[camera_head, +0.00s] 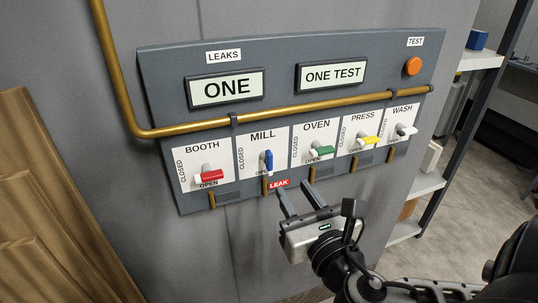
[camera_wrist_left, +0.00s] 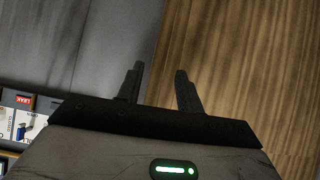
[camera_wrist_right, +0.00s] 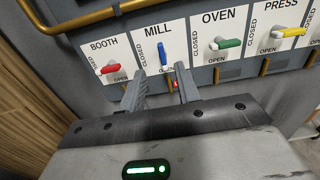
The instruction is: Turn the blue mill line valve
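The blue mill valve handle (camera_head: 267,160) stands upright under the MILL label on the grey panel (camera_head: 290,88); the right wrist view shows it too (camera_wrist_right: 165,55). A red LEAK tag (camera_head: 279,183) is just below it. My right gripper (camera_head: 293,189) is open and empty, below and in front of the panel, apart from the handle. In the right wrist view its fingers (camera_wrist_right: 159,77) point toward the mill column. My left gripper (camera_wrist_left: 160,72) is open and empty, facing the grey wall and wood; it is out of the head view.
The red booth handle (camera_head: 211,175) and green oven handle (camera_head: 320,153) lie sideways on either side. The yellow press handle (camera_head: 369,140) and white wash handle (camera_head: 405,131) are further right. A brass pipe (camera_head: 290,110) crosses above. A shelf (camera_head: 428,184) stands right.

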